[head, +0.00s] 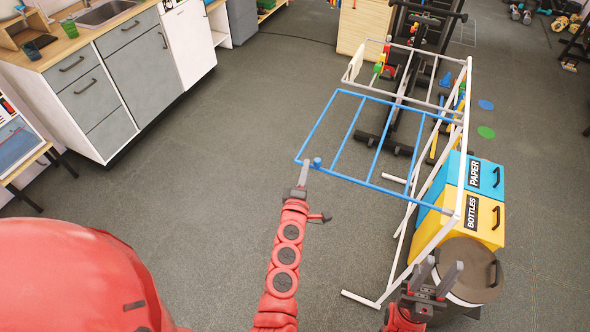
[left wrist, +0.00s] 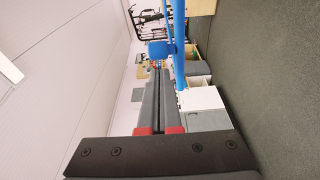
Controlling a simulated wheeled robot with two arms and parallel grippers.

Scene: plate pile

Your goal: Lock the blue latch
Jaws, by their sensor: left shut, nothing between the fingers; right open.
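A blue barred gate (head: 369,143) reaches out to the left from a white frame (head: 466,128). A short blue knob (head: 317,162), seemingly the latch, sits at the gate's near left corner. In the left wrist view the blue knob (left wrist: 157,49) is just beyond the fingertips, beside a blue bar (left wrist: 178,45). My left gripper (head: 303,174) is shut and empty, close beside the knob; whether it touches cannot be told. Its closed fingers show in the left wrist view (left wrist: 160,85). My right gripper (head: 436,276) is open and empty, low at the right, by the frame's near end.
A yellow bottles bin (head: 480,238), a blue paper bin (head: 488,172) and a round brown-topped bin (head: 465,268) stand at the right. Black gym equipment (head: 398,130) is behind the gate. Kitchen cabinets (head: 137,85) line the left. The grey floor (head: 220,140) between is clear.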

